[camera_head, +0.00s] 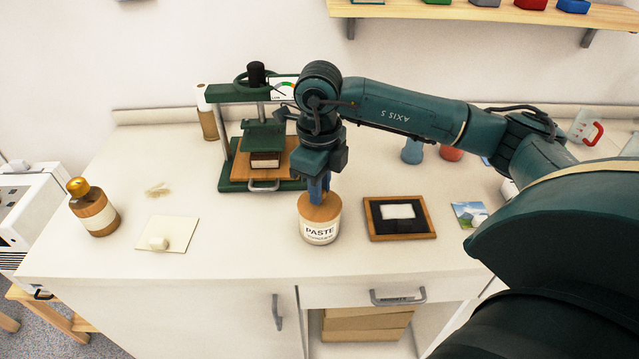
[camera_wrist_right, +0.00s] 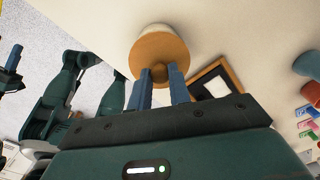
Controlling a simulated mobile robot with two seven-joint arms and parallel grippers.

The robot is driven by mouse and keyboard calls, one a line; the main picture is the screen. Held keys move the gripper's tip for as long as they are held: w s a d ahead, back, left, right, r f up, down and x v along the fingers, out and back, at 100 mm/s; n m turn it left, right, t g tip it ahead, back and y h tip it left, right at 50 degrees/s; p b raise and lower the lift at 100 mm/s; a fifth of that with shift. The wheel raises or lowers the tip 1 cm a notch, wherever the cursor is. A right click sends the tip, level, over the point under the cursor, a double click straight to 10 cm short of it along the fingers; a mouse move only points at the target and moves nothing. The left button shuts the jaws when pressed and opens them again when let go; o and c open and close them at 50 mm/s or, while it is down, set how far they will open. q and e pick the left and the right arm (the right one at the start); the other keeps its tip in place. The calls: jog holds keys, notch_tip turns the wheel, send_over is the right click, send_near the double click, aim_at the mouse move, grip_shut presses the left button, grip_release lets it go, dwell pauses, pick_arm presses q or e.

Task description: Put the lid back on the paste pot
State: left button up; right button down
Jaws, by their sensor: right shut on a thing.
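The paste pot (camera_head: 320,230) is a white jar labelled PASTE, standing upright on the counter near its front edge. The wooden lid (camera_head: 319,208) is at the pot's mouth and looks level; I cannot tell whether it is fully seated. In the right wrist view the round lid (camera_wrist_right: 158,50) covers the top of the pot (camera_wrist_right: 156,30). My right gripper (camera_head: 318,190) points down from above, its blue fingers shut on the lid's knob (camera_wrist_right: 160,73). My left gripper is not in the head view; teal arm parts with blue tips show at the wrist view's left edge, too small to read.
A wooden-framed picture (camera_head: 400,236) lies just right of the pot. A green press (camera_head: 262,186) stands behind it to the left. A brown bottle (camera_head: 94,209) and a cream card (camera_head: 184,246) are at the left. Free counter lies between card and pot.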

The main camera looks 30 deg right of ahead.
jog(key=shift+a+r, duration=0.1)
jog(key=shift+r, duration=0.05)
dwell(0.8)
jog(key=c, duration=1.2)
grip_release()
jog(key=shift+c, duration=0.2)
jog(key=shift+o, duration=0.5)
jog(key=o, duration=0.4)
jog(key=shift+r+p, duration=2.1)
jog(key=shift+r, duration=1.4)
